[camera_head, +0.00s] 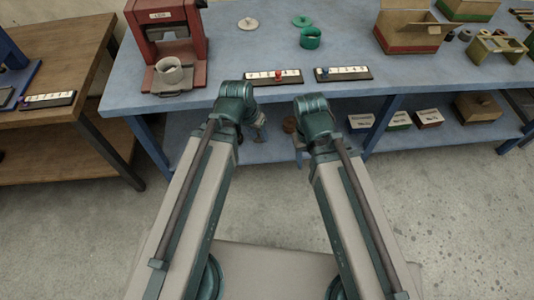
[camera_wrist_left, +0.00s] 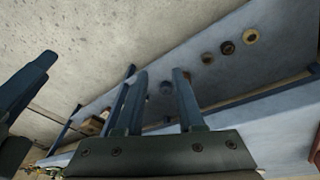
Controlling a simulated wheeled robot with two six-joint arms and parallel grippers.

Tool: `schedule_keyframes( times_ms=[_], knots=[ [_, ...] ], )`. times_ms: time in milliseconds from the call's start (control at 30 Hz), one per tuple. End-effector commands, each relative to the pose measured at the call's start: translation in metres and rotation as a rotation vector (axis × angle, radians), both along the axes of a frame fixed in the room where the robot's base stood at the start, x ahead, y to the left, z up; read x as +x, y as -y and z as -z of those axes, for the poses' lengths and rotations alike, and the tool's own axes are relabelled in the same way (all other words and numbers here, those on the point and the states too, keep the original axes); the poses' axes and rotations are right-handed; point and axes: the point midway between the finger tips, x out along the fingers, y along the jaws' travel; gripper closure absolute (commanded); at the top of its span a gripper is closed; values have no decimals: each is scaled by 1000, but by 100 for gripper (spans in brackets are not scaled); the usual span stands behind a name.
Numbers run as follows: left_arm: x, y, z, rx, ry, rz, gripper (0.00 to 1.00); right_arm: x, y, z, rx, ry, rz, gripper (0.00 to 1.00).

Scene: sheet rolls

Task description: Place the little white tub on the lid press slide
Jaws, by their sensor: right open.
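The little white tub (camera_head: 168,71) stands upright, open side up, at the front of the red lid press (camera_head: 160,17) on the left of the blue table. It appears to rest on the press's slide (camera_head: 173,90), whose front edge sticks out below it. My left gripper (camera_head: 258,133) hangs in front of the table edge, away from the tub. Its two fingers stand apart with nothing between them in the left wrist view (camera_wrist_left: 159,78). My right gripper (camera_head: 293,134) is beside it, mostly hidden by its own wrist, open.
A white lid (camera_head: 248,24), a green lid (camera_head: 302,21) and a green tub (camera_head: 310,38) are on the table. Two labelled strips (camera_head: 274,77) (camera_head: 343,73) lie near its front edge. Cardboard boxes (camera_head: 410,30) stand at the right. Several small round parts (camera_wrist_left: 250,37) show in the left wrist view.

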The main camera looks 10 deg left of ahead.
Motion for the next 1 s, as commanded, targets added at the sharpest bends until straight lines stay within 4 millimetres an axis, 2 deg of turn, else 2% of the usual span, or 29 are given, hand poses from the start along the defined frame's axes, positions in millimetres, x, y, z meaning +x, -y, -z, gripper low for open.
schedule_keyframes(
  times_ms=[33,100,300,467,767,867,1000],
  knots=[
    [-15,14,3,49,-51,17,63,0,0,0,0,0,0,50],
    [-32,24,6,120,-113,16,63,0,0,0,0,0,0,50],
    [-62,35,7,262,-197,-5,63,0,0,0,0,0,0,50],
    [-68,36,6,296,-212,-16,63,0,0,0,0,0,0,50],
    [-68,36,3,294,-211,-16,63,0,0,-3,0,0,0,50],
    [-68,36,-9,294,-211,-16,63,0,0,-15,0,0,0,50],
    [-68,36,-37,294,-210,-16,63,0,0,-43,0,0,0,50]
  ],
)
